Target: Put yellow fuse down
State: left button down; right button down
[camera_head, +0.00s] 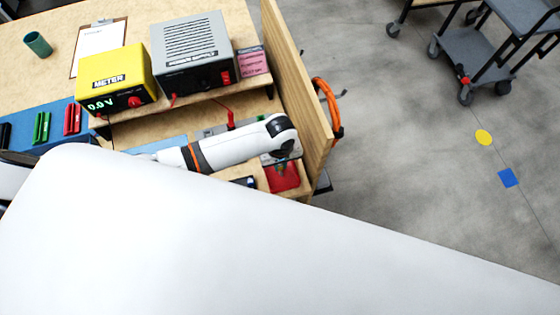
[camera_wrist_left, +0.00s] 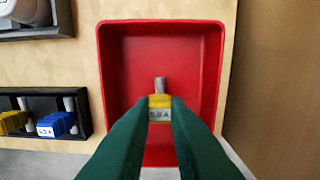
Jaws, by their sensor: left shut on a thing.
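The yellow fuse (camera_wrist_left: 160,102), with a grey metal end and a white printed label, is held in my left gripper (camera_wrist_left: 158,112). Its dark green fingers are shut on the fuse's sides. In the left wrist view the fuse is over the inside of a red tray (camera_wrist_left: 215,65). I cannot tell whether it touches the tray floor. In the head view the red tray (camera_head: 284,180) is at the right end of the bench, below the end of my left arm. The fuse is hidden there. My right gripper is not in view.
A black holder (camera_wrist_left: 84,112) with a blue and a yellow fuse is left of the tray. A wooden side panel (camera_wrist_left: 285,70) stands close on the right. The yellow meter (camera_head: 118,75) and a grey power box (camera_head: 192,50) stand on the shelf behind.

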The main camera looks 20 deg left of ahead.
aim_at(280, 166)
pick_arm(q)
jog(key=shift+f, duration=0.35)
jog(key=c, duration=1.5)
grip_release()
jog(key=shift+o, duration=0.6)
jog(key=shift+r, duration=0.1)
jog(key=shift+r, duration=0.35)
notch_tip(280, 166, up, 12)
jog(key=shift+r, duration=0.2)
